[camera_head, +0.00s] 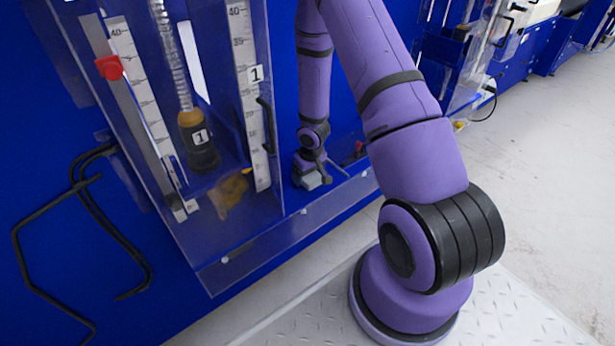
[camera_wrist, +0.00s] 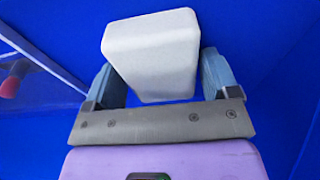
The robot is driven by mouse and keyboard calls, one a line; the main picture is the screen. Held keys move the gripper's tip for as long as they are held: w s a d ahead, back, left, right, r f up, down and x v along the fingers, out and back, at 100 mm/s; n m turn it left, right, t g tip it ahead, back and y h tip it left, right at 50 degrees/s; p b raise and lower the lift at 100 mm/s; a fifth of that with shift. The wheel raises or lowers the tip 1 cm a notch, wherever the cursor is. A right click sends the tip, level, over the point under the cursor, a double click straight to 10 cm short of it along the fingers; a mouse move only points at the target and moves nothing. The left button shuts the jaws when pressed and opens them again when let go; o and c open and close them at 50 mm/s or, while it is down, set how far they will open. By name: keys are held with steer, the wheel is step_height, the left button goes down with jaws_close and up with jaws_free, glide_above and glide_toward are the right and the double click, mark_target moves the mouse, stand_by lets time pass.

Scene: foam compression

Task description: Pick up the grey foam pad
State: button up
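The grey foam pad is a pale block with rounded edges. In the wrist view the pad (camera_wrist: 153,48) lies between the two blue-grey fingers of my gripper (camera_wrist: 160,82), slightly skewed to them. The fingers stand wide apart, about the pad's width. The left fingertip is at the pad's edge, and only a thin strip separates the right finger from it. Whether they press on it cannot be told. In the head view my gripper (camera_head: 314,172) is low, with a small light grey block, apparently the pad (camera_head: 312,181), at its fingers.
A clear-walled compression rig (camera_head: 235,225) with rulers, a spring and a weight marked 1 stands left of my gripper. Black bent rods (camera_head: 85,200) hang on the blue panel. The concrete floor (camera_head: 550,150) at right is clear.

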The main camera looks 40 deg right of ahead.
steer(key=c, duration=0.6)
steer(key=shift+o, duration=0.2)
steer(key=shift+r, duration=0.15)
step_height(320, 180, up, 10)
steer(key=shift+f, duration=0.1)
steer(key=o, duration=0.4)
steer(key=c, duration=0.3)
steer(key=shift+a, duration=0.1)
steer(key=shift+c, duration=0.2)
